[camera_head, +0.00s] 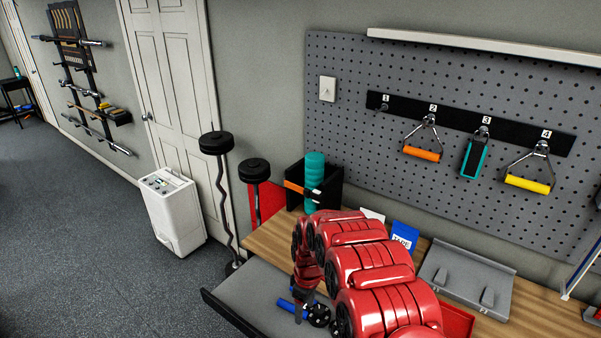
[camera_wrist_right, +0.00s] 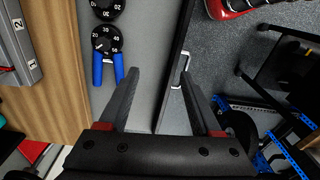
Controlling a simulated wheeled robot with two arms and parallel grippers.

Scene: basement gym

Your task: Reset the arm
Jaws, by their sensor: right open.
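My right arm, red and folded in several links, reaches over the workbench in the head view. Its gripper (camera_head: 302,308) points down over the open drawer (camera_head: 257,296), partly hidden by my own links. In the right wrist view the gripper (camera_wrist_right: 160,73) is open, with nothing between its fingers. The drawer's dark front edge lies below, in the gap between them. A blue-handled grip trainer (camera_wrist_right: 105,55) with a round dial lies in the drawer, left of the fingers and apart from them; it shows in the head view too (camera_head: 288,306). My left gripper is out of view.
A second dial (camera_wrist_right: 107,8) lies beside the grip trainer. On the wooden bench (camera_head: 270,240) stand a black holder (camera_head: 330,185) with a teal roller (camera_head: 314,170) and a grey tray (camera_head: 465,278). Handles hang on the pegboard (camera_head: 350,110). Open floor (camera_head: 90,230) lies left.

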